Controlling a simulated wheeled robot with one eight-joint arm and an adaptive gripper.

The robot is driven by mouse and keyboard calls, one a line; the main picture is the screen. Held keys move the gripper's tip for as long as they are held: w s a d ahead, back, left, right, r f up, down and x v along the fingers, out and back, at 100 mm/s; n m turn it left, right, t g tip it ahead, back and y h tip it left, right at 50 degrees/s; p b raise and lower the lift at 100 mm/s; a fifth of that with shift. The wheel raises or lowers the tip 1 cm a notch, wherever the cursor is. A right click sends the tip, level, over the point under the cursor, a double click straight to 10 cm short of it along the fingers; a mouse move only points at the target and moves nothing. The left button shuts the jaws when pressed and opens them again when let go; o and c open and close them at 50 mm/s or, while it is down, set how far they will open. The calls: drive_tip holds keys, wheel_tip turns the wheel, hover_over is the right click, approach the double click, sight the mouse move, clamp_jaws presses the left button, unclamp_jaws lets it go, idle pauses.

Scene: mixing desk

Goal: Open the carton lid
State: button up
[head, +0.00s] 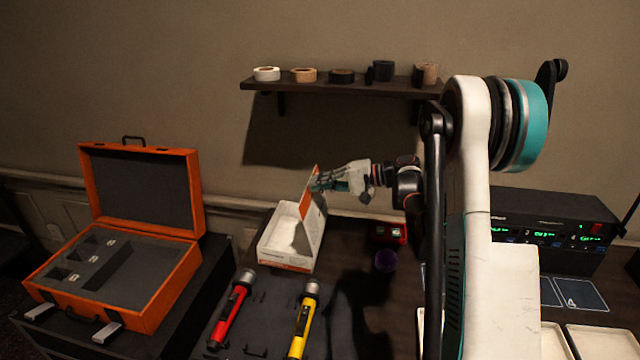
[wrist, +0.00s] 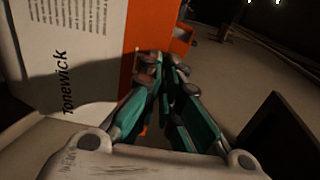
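The carton (head: 287,262) is a white box with orange trim on the desk, left of my arm. Its lid (head: 314,222) stands raised along the box's right side, and the pale inside shows. My gripper (head: 318,184) is at the right face of the lid, near its upper part. In the wrist view, the lid (wrist: 85,50) shows white with the printed word "Tonewick" and an orange band. My gripper's fingers (wrist: 166,68) are drawn close together with nothing visible between them. The fingertips overlap the orange band; whether they touch it is unclear.
An open orange case (head: 160,300) stands at the left. A red flashlight (head: 231,312) and a yellow one (head: 303,322) lie on a dark mat in front of the carton. A shelf (head: 340,87) holds tape rolls.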

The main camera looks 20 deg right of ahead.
drive_tip(key=o, duration=0.4)
drive_tip(key=shift+f, duration=0.1)
drive_tip(key=shift+o, duration=0.2)
wheel_tip(320, 180, up, 10)
